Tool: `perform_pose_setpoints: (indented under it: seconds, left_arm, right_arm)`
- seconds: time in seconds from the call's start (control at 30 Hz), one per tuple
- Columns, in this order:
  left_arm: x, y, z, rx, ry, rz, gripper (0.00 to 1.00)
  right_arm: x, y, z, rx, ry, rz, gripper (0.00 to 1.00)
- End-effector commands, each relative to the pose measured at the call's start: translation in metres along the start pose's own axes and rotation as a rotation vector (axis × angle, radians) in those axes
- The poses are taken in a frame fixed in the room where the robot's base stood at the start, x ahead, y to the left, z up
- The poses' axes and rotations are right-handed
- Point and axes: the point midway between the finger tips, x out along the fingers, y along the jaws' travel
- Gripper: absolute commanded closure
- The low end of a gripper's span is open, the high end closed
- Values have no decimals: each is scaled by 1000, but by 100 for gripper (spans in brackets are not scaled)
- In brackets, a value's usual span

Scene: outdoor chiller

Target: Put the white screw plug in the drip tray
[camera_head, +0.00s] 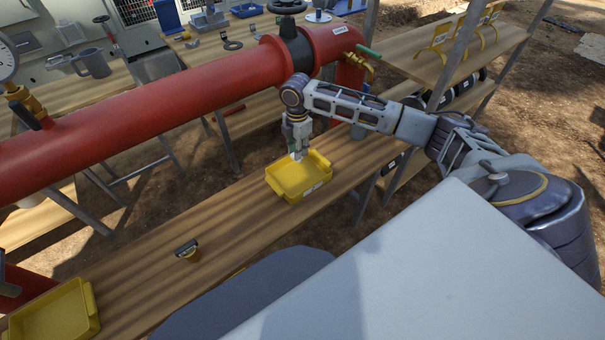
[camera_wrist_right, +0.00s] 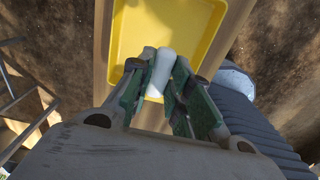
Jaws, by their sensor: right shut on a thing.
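My right gripper (camera_head: 299,148) points down above a yellow tray (camera_head: 292,188) on the wooden bench. It is shut on the white screw plug (camera_wrist_right: 160,72), which shows as a pale cylinder between the green-padded fingers in the right wrist view. The plug is small and hard to make out in the head view. In the right wrist view the plug and fingertips overlap the near part of the yellow tray (camera_wrist_right: 125,35). I cannot tell the exact height of the plug above the tray floor. My left gripper is not in view.
A thick red pipe (camera_head: 170,92) runs behind the bench, close to my right gripper.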

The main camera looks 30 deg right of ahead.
Motion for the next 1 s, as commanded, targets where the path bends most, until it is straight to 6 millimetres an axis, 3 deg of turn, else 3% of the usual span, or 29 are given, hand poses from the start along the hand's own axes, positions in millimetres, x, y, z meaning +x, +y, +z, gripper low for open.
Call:
perform_pose_setpoints:
  seconds: [0.67, 1.0]
  left_arm:
    - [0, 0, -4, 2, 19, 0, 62]
    - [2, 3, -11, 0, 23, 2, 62]
  right_arm:
    - [2, 1, 0, -4, 1, 5, 100]
    - [39, 1, 0, -4, 1, 4, 100]
